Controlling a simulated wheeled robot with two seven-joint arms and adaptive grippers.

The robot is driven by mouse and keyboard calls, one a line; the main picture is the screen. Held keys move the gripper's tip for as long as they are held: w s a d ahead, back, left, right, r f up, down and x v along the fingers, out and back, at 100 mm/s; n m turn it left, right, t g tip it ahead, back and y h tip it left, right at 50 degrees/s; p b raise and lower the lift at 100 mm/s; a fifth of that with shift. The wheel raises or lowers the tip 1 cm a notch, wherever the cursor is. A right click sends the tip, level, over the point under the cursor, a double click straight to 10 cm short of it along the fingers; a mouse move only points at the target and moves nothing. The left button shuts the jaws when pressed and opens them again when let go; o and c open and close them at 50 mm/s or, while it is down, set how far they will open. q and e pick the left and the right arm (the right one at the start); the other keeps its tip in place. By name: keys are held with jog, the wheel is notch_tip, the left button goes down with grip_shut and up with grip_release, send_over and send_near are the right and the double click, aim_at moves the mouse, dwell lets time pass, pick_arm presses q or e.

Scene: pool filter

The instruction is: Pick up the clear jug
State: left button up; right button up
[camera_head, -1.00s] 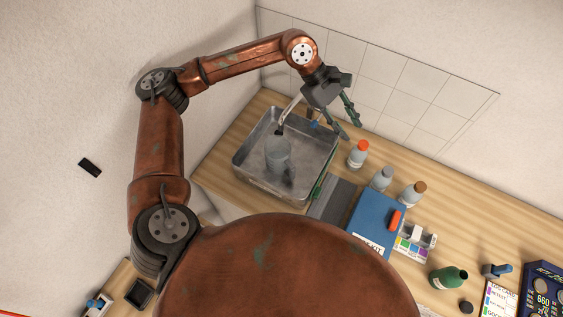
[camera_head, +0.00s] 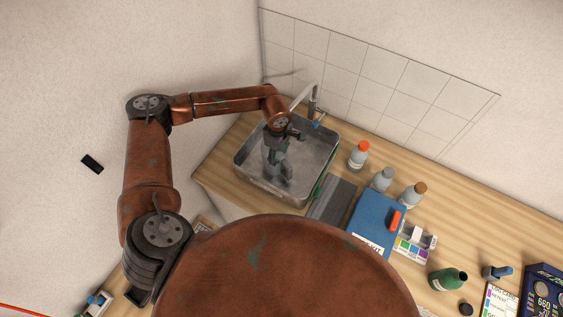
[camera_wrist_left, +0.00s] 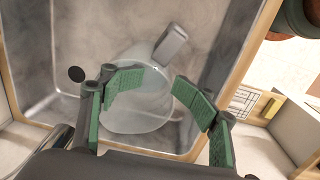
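The clear jug (camera_wrist_left: 138,108) stands in the metal sink (camera_wrist_left: 62,30); its round rim and see-through wall show in the left wrist view. In the head view my gripper mostly hides it. My left gripper (camera_head: 277,168) is lowered into the sink over the jug. In the left wrist view the green-padded fingers (camera_wrist_left: 158,88) are spread apart, with the jug between and beyond them. I cannot tell whether either pad touches it. A grey block (camera_wrist_left: 171,43) shows at the jug's far side, perhaps its handle. My right gripper is out of view.
The faucet (camera_head: 313,98) stands behind the sink, close to my left wrist. Bottles (camera_head: 359,155), a blue case (camera_head: 374,222) and a grey ridged panel (camera_head: 332,200) occupy the counter to the right. A tiled wall (camera_head: 370,75) is behind.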

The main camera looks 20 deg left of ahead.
aim_at(277, 166)
pick_arm(q)
jog(key=f, duration=0.1)
jog(key=a+f+p, duration=0.1)
jog(key=f, duration=0.1)
jog(key=s+f, duration=0.1)
jog(key=f, duration=0.1)
jog(key=shift+a, duration=0.15)
jog(key=f+p, duration=0.2)
jog(key=f, duration=0.1)
jog(key=shift+d+f, duration=0.1)
jog(key=shift+d, duration=0.25)
jog(key=shift+f, duration=0.45)
jog(key=shift+o, duration=0.5)
jog(key=shift+r, duration=0.1)
grip_shut()
